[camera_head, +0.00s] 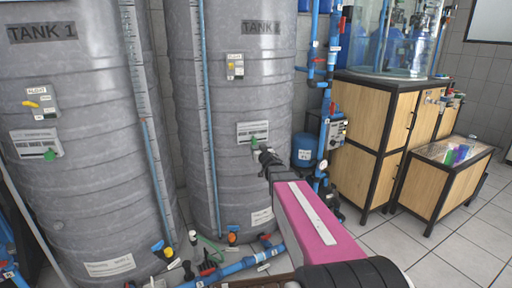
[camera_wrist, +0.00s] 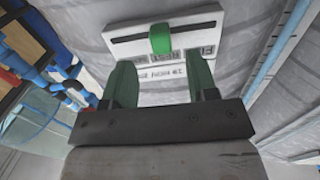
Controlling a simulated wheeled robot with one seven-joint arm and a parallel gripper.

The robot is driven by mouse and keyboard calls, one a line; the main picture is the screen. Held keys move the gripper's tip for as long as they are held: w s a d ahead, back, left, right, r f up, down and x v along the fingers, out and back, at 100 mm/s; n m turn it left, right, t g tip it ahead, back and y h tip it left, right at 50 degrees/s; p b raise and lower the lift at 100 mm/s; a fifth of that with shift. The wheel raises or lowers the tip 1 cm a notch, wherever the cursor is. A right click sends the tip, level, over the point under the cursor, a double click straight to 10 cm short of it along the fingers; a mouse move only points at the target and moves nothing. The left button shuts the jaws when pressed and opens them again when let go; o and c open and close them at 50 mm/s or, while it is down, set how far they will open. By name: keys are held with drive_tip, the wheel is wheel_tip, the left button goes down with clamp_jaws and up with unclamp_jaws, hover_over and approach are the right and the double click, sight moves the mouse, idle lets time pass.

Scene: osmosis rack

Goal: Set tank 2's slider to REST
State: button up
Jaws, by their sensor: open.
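Tank 2 (camera_head: 245,95) is the grey ribbed tank in the middle of the head view. Its white slider panel (camera_head: 253,130) is on the tank front, partly hidden by my gripper (camera_head: 263,153). The green slider knob (camera_wrist: 160,38) sits near the middle of the slot. My gripper (camera_wrist: 162,78) is open and empty. Its two green fingers point at the panel, one either side of the knob's line, with their tips short of the knob.
Tank 1 (camera_head: 75,110) stands at the left with a similar slider panel (camera_head: 36,143). A float switch (camera_head: 235,67) is above tank 2's panel. Blue pipes and valves (camera_head: 235,268) run along the floor. Wooden cabinets (camera_head: 365,140) stand at the right, beside open tiled floor.

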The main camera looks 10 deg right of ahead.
drive_tip(key=s, duration=0.4)
drive_tip(key=shift+d, duration=0.35)
drive_tip(key=s+d+f+m+g+h, duration=0.25)
drive_tip(key=s+f+g, duration=0.2)
drive_tip(key=f, duration=0.25)
drive_tip(key=s+d+f+m+g+h, duration=0.1)
drive_tip(key=s+f+g+h, duration=0.25)
drive_tip(key=s+f, duration=0.3)
drive_tip(key=s+a+f+n+g+y, duration=0.1)
drive_tip(key=s+a+f+g, duration=0.1)
drive_tip(key=s+g, duration=0.3)
drive_tip(key=s+a+f+g+y, duration=0.2)
drive_tip(key=s+a+f+g, duration=0.1)
drive_tip(key=s, duration=0.8)
drive_tip(key=shift+f+n+g, duration=0.35)
drive_tip(key=shift+f+g, duration=0.5)
drive_tip(key=shift+g, duration=0.05)
drive_tip(key=shift+s+a, duration=0.1)
